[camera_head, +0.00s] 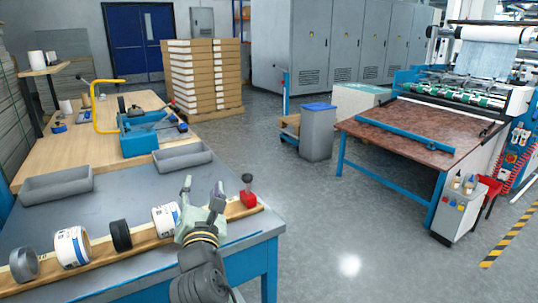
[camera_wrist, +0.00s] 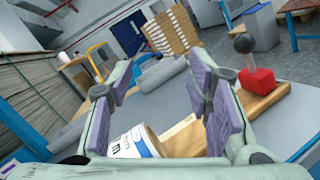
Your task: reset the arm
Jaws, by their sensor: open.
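My gripper (camera_head: 202,193) is open and empty above the right part of the wooden board (camera_head: 140,243) on the workbench's front edge. In the wrist view my gripper (camera_wrist: 165,90) shows its two padded fingers spread wide apart with nothing between them. A white roll with blue print (camera_head: 165,219) sits on the board just left of my gripper; it also shows low in the wrist view (camera_wrist: 135,143). A red block with a dark ball knob (camera_head: 248,197) stands at the board's right end, right of my gripper. My arm partly hides the board.
A black roll (camera_head: 121,235), a second white roll (camera_head: 72,247) and a grey roll (camera_head: 24,265) stand along the board to the left. Two grey trays (camera_head: 57,185) (camera_head: 182,157) lie behind. A blue tool (camera_head: 150,132) and a yellow frame (camera_head: 98,108) stand farther back.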

